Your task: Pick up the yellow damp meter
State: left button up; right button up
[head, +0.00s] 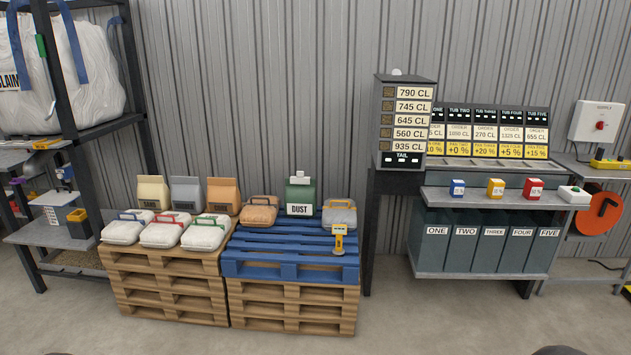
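Neither gripper can be made out. Only dark slivers show at the bottom edge, and I cannot tell what they are.
White sacks (162,232) and bags cover the wooden pallet stack (165,285) on the left. A green DUST container (300,195) stands on the blue pallet. A shelf (480,203) with small coloured boxes stands right. The floor in front is clear.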

aim_at(338, 230)
jog(key=u, duration=0.1)
jog(key=i, duration=3.3)
jog(key=u, duration=0.15)
